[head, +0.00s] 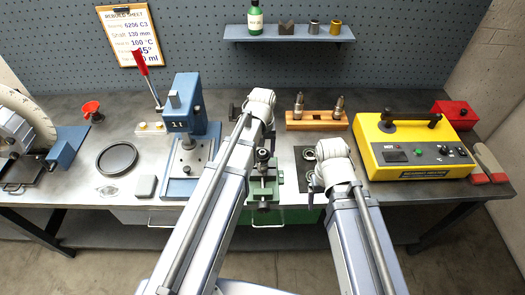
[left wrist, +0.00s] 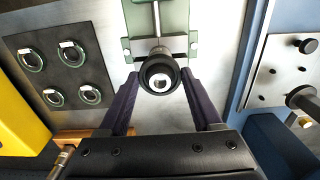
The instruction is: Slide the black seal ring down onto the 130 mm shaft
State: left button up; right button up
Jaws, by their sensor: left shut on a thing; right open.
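The black seal ring (left wrist: 147,80) sits between the two fingertips of my left gripper (left wrist: 160,76), which is shut on it. In the left wrist view the ring surrounds the bright end of a shaft (left wrist: 162,83). How far down it sits is hard to tell. The shaft stands in a green vise (left wrist: 178,18), also in the head view (head: 263,190). There, a dark part (head: 262,156) tops the vise, and my left gripper (head: 266,138) is mostly hidden by its arm. My right gripper (head: 311,168) is open over the dark mat, partly hidden by its wrist.
A dark mat (left wrist: 78,55) with several tagged rings lies beside the vise. A blue press (head: 186,110) stands left of it, a yellow heater (head: 413,150) to the right. Behind is a wooden rack (head: 315,120). A large black ring (head: 117,158) lies at the left.

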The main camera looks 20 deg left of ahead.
pick_arm(q)
jog(key=shift+f+b, duration=0.8)
jog(key=shift+f, duration=0.2)
jog(key=o, duration=1.3)
jog(key=shift+c, duration=0.2)
notch_tip(320, 180, up, 9)
jog(key=p, duration=0.9)
jog(key=shift+r, duration=0.15)
jog(key=shift+f, duration=0.2)
